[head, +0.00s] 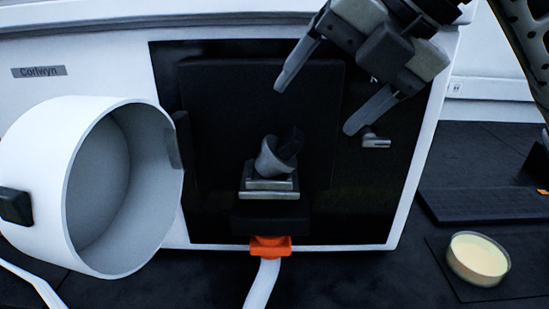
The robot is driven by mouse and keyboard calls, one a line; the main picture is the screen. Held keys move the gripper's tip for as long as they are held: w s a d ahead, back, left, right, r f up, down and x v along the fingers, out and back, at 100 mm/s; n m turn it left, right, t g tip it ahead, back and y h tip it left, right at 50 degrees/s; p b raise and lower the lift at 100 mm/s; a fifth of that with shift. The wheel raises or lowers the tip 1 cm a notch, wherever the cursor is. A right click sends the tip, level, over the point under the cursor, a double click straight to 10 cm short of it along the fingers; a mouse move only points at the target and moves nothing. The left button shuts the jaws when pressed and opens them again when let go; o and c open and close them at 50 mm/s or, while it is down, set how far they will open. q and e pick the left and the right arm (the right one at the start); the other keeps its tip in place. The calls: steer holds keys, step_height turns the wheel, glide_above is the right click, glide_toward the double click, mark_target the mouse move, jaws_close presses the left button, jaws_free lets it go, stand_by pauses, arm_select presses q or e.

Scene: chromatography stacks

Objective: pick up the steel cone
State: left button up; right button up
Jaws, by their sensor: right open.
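The steel cone (268,160) is a small grey cone, tilted, on a stepped metal block (269,184) at the front of the machine's dark panel. A dark piece sits against its right side; I cannot tell whether it is part of the cone. My right gripper (315,108) comes in from the top right. Its two fingers are spread apart and empty, above and to the right of the cone, not touching it. My left gripper is not in view.
A white round open housing (150,237) stands left of the panel. An orange clip (270,246) with a white hose (262,284) is below the block. A round dish with pale contents (478,259) and a dark flat slab (485,206) lie at the right.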

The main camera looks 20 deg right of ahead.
mark_target(295, 133)
steer(key=x, duration=0.9)
steer(key=shift+d+f, duration=0.1)
steer(key=shift+d, duration=0.05)
steer(key=c, duration=1.1)
steer(key=shift+c, duration=0.8)
